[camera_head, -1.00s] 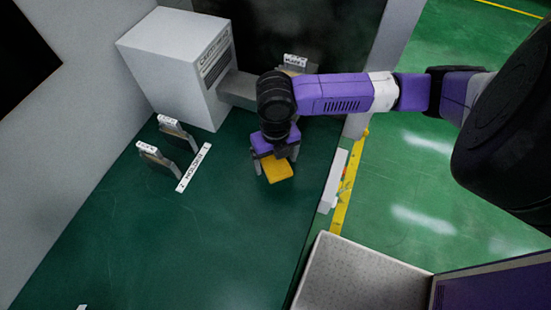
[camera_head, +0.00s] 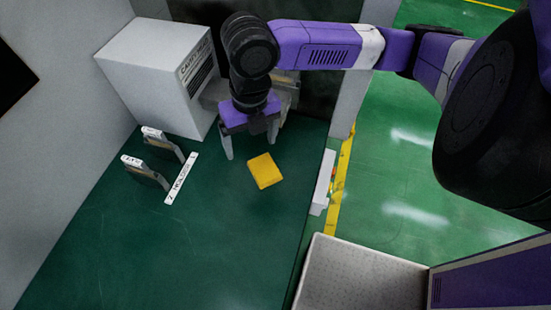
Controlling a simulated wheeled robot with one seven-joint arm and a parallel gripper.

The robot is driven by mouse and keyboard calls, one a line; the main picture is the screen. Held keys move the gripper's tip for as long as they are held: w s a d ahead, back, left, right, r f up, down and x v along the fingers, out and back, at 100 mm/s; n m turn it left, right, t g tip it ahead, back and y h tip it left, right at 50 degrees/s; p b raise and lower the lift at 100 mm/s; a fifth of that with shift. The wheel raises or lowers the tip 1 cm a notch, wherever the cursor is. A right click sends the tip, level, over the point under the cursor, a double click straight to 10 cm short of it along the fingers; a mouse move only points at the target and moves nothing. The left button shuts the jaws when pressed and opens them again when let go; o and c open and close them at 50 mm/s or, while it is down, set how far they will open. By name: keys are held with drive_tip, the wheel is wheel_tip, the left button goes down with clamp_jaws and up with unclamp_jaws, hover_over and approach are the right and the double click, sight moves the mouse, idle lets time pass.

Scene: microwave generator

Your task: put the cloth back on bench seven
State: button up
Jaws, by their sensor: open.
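The yellow cloth (camera_head: 265,171), a folded rectangular pad, lies on the green bench top (camera_head: 200,250), right of the middle of the surface. My gripper (camera_head: 251,148) is just behind it in the picture, with its two fingers spread and pointing down. The fingers are apart from the cloth and nothing is between them. The cloth is in full view.
A white cabinet (camera_head: 150,75) stands at the back left. Two small upright holders (camera_head: 150,172) with a white label strip (camera_head: 181,178) are at left. A white rail (camera_head: 322,182) edges the bench at right. The front of the bench is clear.

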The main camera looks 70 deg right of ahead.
drive_tip(key=w+a+r+m+t+y, duration=0.1)
drive_tip(key=w+a+r+t+y, duration=0.2)
drive_tip(key=w+a+r, duration=0.35)
drive_tip(key=w+a+r+m+t+y, duration=0.25)
drive_tip(key=w+a, duration=0.55)
drive_tip(key=a, duration=0.4)
drive_tip(key=w+a+r+m+t+y, duration=0.45)
drive_tip(key=a+r+m+t, duration=0.45)
drive_tip(key=r, duration=0.4)
drive_tip(key=s+d+f+m+t+h, duration=0.1)
drive_tip(key=s+d+f+m+h, duration=0.2)
drive_tip(key=s+f+m+h, duration=0.35)
drive_tip(key=s+d+f+m+t+h, duration=0.15)
drive_tip(key=s+f+m+h, duration=0.25)
drive_tip(key=s+f+m, duration=0.45)
drive_tip(key=s+d+f+g, duration=0.1)
drive_tip(key=s+d, duration=0.3)
drive_tip(key=s, duration=0.5)
drive_tip(key=s+d+f+g, duration=0.1)
drive_tip(key=s+d+f, duration=0.3)
drive_tip(key=s, duration=0.5)
drive_tip(key=shift+g, duration=0.4)
drive_tip(key=shift+f, duration=0.1)
